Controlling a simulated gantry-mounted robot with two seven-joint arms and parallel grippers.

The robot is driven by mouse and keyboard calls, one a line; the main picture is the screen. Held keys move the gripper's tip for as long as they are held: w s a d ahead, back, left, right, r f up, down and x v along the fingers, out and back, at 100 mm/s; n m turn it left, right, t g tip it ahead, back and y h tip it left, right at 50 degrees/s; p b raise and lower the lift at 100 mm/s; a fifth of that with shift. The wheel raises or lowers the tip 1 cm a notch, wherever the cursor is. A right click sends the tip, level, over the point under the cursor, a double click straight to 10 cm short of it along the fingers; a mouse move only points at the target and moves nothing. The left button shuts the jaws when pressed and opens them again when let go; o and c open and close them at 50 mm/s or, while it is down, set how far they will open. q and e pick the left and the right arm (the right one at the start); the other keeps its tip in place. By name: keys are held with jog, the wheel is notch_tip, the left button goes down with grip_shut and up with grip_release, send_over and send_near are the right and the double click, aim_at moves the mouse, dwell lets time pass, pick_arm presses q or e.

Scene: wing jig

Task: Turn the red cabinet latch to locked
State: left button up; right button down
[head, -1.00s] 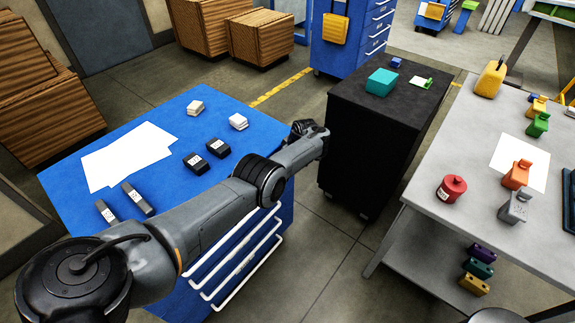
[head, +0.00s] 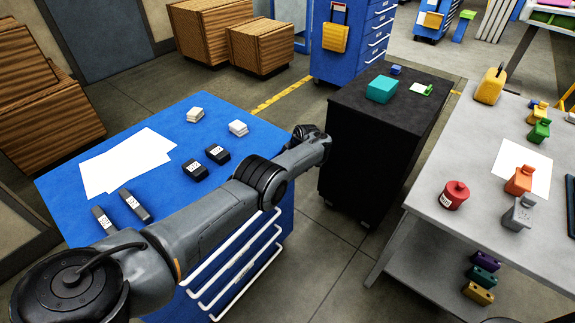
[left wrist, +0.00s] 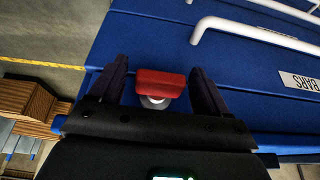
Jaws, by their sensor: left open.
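The red latch (left wrist: 160,83) shows in the left wrist view on the blue cabinet (left wrist: 150,40). Its red handle lies crosswise in that picture, with a pale round base just below it. My left gripper (left wrist: 160,76) is open, with one dark finger on each side of the red handle. A gap shows on both sides, so it does not appear gripped. In the head view my left arm reaches across the front of the blue cabinet (head: 225,115); its fingers and the latch are hidden there. My right gripper is in neither view.
White drawer handles (head: 235,270) stick out from the cabinet's front, one close to the latch in the left wrist view (left wrist: 255,30). A label reading BARS (left wrist: 300,82) is on the cabinet. A black cabinet (head: 375,140) stands to the right, beyond a floor gap.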

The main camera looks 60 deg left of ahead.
pick_arm(q)
jog(key=p+v, duration=0.5)
jog(key=v, duration=0.5)
jog(key=shift+r, duration=0.4)
jog(key=shift+d+r, duration=0.1)
